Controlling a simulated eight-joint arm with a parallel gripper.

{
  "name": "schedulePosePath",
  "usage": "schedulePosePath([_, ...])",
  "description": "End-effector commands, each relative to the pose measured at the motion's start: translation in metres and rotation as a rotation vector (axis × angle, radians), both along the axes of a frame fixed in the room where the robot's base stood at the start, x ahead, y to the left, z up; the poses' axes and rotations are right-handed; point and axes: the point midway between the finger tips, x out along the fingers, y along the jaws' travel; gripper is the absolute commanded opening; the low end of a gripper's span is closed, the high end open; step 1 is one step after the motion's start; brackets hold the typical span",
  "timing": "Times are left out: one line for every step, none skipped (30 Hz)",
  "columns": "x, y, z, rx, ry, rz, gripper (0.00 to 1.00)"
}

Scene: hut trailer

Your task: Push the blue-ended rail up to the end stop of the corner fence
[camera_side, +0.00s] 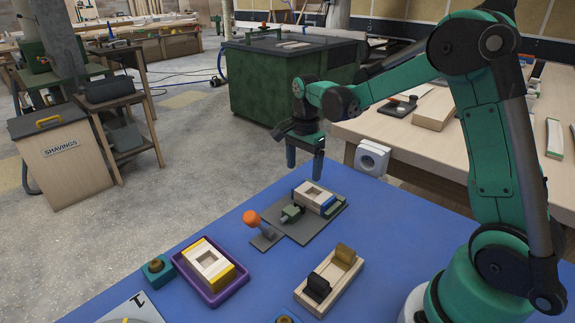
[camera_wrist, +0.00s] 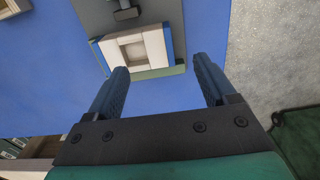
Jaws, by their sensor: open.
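The corner fence is a grey plate (camera_side: 298,230) with a green strip (camera_side: 337,208) along one side; the strip also shows in the wrist view (camera_wrist: 155,74). A pale wooden rail frame (camera_side: 313,196) with a square opening lies on the plate beside the strip. Any small gap at the end stop cannot be made out. My gripper (camera_side: 305,170) is open and empty, raised above the frame's far side. Its fingers (camera_wrist: 160,82) are apart.
An orange-knobbed clamp (camera_side: 252,219) stands left of the plate. A purple tray (camera_side: 239,284) holds a yellow-ended frame. A wooden holder (camera_side: 317,304) with dark and brown pieces stands in front. Blue tabletop (camera_side: 400,215) is clear right of the plate.

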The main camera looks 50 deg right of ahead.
Motion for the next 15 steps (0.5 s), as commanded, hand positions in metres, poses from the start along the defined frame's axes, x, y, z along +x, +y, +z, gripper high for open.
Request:
schedulePosePath([0.000, 0.000, -0.006, 0.000, 0.000, 0.000, 0.78])
schedulePosePath([0.000, 0.000, -0.010, 0.000, 0.000, 0.000, 0.78])
schedulePosePath([0.000, 0.000, -0.015, 0.000, 0.000, 0.001, 0.78])
schedulePosePath([0.000, 0.000, -0.020, -0.001, 0.000, 0.001, 0.78])
schedulePosePath([0.000, 0.000, -0.024, -0.001, 0.000, 0.001, 0.78])
schedulePosePath([0.000, 0.000, -0.029, -0.001, -0.001, 0.001, 0.78])
schedulePosePath([0.000, 0.000, -0.032, -0.001, -0.001, 0.001, 0.78])
schedulePosePath([0.000, 0.000, -0.036, -0.001, -0.001, 0.001, 0.78])
schedulePosePath([0.000, 0.000, -0.039, -0.001, -0.001, 0.001, 0.78])
schedulePosePath([0.000, 0.000, -0.042, -0.001, -0.001, 0.001, 0.78])
schedulePosePath([0.000, 0.000, -0.044, -0.001, -0.001, 0.001, 0.78])
schedulePosePath([0.000, 0.000, -0.046, -0.001, -0.001, 0.001, 0.78])
schedulePosePath([0.000, 0.000, -0.047, -0.001, -0.001, 0.001, 0.78])
schedulePosePath([0.000, 0.000, -0.048, -0.001, -0.001, 0.001, 0.78])
schedulePosePath([0.000, 0.000, -0.049, -0.001, -0.001, 0.001, 0.78])
